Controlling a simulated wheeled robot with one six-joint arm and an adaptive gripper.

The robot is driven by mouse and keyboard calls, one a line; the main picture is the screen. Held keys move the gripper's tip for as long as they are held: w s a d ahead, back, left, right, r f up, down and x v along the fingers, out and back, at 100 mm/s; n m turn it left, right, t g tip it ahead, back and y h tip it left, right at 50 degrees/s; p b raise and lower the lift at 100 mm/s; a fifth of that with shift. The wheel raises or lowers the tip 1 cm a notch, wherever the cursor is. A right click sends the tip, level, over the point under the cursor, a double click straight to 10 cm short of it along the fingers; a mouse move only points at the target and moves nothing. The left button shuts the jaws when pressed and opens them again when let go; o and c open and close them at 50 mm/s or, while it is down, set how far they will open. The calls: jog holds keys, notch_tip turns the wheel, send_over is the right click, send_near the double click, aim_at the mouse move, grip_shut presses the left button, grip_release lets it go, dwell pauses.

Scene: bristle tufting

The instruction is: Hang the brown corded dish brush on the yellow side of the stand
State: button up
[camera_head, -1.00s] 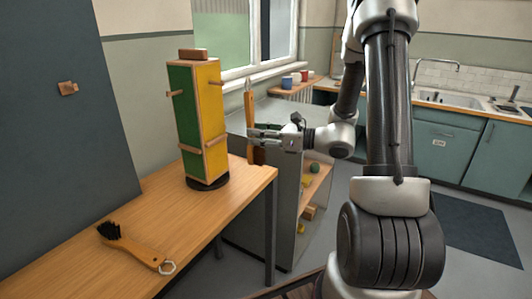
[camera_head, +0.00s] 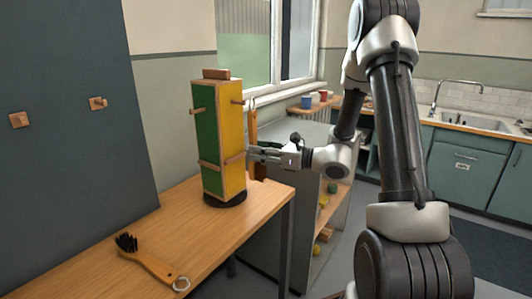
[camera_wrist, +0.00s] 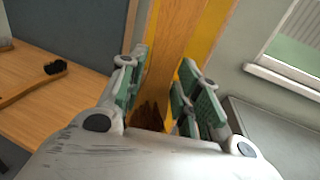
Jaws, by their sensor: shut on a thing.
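The brown dish brush (camera_head: 253,135) stands upright, bristles down, with a thin cord loop at its top. My gripper (camera_head: 250,153) is shut on its handle, also seen in the wrist view (camera_wrist: 172,62); dark brown bristles (camera_wrist: 150,115) show between the fingers. The stand (camera_head: 222,135) is on the table, with a green side (camera_head: 206,140) at left and a yellow side (camera_head: 232,130) at right. A wooden peg (camera_head: 237,101) sticks out of the yellow side. The cord is close to the peg; I cannot tell whether it is around it.
Another wooden brush (camera_head: 150,264) with black bristles and a pale ring lies on the table (camera_head: 215,235) at front left. A dark panel with two wooden pegs (camera_head: 18,120) stands at left. A grey shelf unit (camera_head: 300,200) is right of the table.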

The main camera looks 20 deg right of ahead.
jog(key=shift+w+a+f, duration=0.25)
jog(key=shift+w+a, duration=0.5)
jog(key=shift+w, duration=0.25)
jog(key=shift+w+a+f, duration=0.2)
jog(key=shift+w+a, duration=0.5)
jog(key=shift+w, duration=0.25)
jog(key=o, duration=1.1)
jog(key=shift+v, duration=3.5)
